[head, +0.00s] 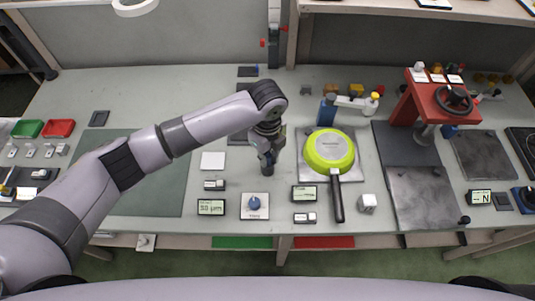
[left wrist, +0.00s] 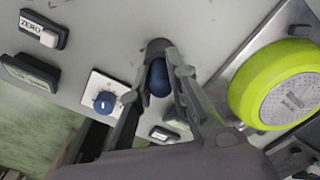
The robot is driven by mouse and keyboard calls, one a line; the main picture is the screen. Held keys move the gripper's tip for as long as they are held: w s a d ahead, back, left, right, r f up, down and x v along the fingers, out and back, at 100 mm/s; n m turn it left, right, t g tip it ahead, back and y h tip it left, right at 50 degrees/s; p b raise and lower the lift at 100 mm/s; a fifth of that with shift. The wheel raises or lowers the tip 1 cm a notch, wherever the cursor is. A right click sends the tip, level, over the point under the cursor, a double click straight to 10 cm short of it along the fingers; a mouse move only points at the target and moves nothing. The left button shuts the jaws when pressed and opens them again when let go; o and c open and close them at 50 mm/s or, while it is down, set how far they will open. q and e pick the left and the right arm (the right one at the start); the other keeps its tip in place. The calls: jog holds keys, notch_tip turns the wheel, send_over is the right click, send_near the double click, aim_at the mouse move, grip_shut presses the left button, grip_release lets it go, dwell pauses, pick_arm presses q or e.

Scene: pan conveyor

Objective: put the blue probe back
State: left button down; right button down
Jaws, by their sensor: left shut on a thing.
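My left gripper (head: 267,158) points down over the middle of the bench, to the left of the pan. In the left wrist view its fingers (left wrist: 157,84) are shut on the dark blue probe (left wrist: 159,78). A dark round part (left wrist: 158,47) shows at the probe's far end; I cannot tell whether it is part of the probe or a holder under it. In the head view the probe is mostly hidden by the gripper. My right gripper is not in view.
A lime green pan (head: 329,150) lies just right of the gripper, its black handle towards me. A blue knob on a white plate (head: 254,213) and small displays (head: 211,207) stand in front. A red press (head: 440,93) stands at right. The green mat (head: 150,195) is clear.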

pick_arm(q)
jog(key=c, duration=1.5)
grip_release()
jog(key=shift+f, duration=0.15)
jog(key=shift+c, duration=0.2)
notch_tip(320, 180, up, 12)
jog(key=b, duration=0.2)
jog(key=shift+r, duration=0.2)
